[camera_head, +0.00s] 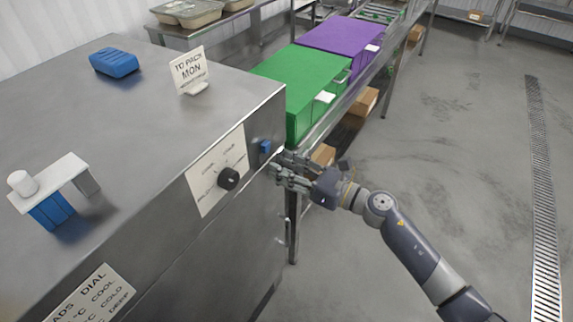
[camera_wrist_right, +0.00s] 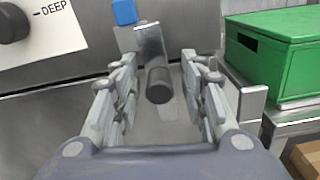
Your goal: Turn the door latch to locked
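The door latch (camera_wrist_right: 151,45) shows in the right wrist view as a flat metal bar with a dark round grip (camera_wrist_right: 158,86) at its lower end, on the steel front of the cabinet. A small blue block (camera_wrist_right: 124,12) is just above it, also visible in the head view (camera_head: 265,147). My right gripper (camera_head: 280,170) is at the cabinet's front right corner. Its fingers are apart, one on each side of the latch's grip in the wrist view, with gaps on both sides. In the head view the gripper mostly hides the latch. My left gripper is not in view.
A black dial knob (camera_head: 228,179) on a white label is left of the latch. The steel cabinet (camera_head: 150,130) carries a sign (camera_head: 190,72) and blue items. A green box (camera_head: 300,80) and a purple box (camera_head: 343,38) stand on a rack behind. Open floor lies right.

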